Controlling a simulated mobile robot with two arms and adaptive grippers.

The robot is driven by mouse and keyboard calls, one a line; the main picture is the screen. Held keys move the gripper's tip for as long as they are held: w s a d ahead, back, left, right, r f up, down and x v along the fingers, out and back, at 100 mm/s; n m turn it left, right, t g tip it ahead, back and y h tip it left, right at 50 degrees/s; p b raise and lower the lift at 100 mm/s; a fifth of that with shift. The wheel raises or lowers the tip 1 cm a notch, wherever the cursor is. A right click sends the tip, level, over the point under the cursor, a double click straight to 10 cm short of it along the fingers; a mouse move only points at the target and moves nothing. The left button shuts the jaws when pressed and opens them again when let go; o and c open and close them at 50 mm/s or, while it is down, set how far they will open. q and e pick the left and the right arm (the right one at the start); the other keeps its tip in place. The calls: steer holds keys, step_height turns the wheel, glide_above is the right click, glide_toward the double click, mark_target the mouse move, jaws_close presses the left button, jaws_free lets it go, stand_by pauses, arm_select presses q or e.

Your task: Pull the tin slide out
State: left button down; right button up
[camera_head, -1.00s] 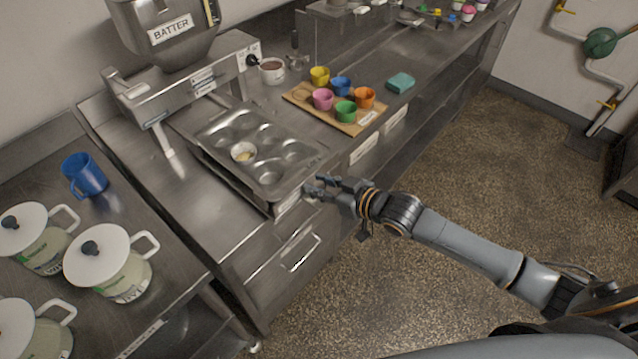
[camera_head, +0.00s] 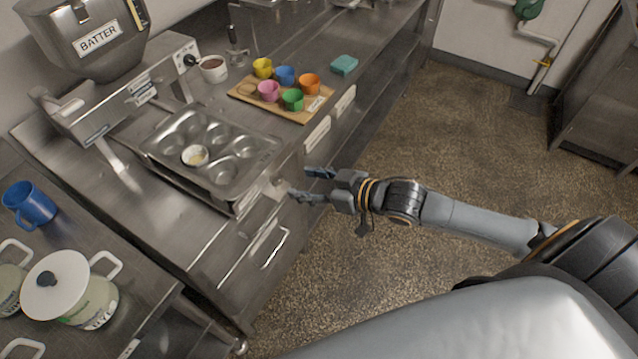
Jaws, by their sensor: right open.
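The tin slide (camera_head: 240,208) is a metal tray under the batter machine, at the counter's front edge. A muffin tin (camera_head: 217,138) with several round cups sits on it, and one cup holds a small pale liner (camera_head: 195,156) with something yellowish in it. A small knob or tab (camera_head: 275,187) shows at the slide's front. My right gripper (camera_head: 304,184) is open just in front of the slide, its fingers pointing left toward the front. Whether a finger touches the front I cannot tell. My left gripper is not in view.
The batter machine (camera_head: 98,38) stands above the slide. A wooden board (camera_head: 246,96) with several coloured cups lies behind. A drawer handle (camera_head: 275,250) sticks out below. Jars (camera_head: 72,302) and a blue mug (camera_head: 29,204) stand at left. The floor (camera_head: 400,150) at right is clear.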

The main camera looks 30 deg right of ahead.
steer(key=shift+v, duration=1.75)
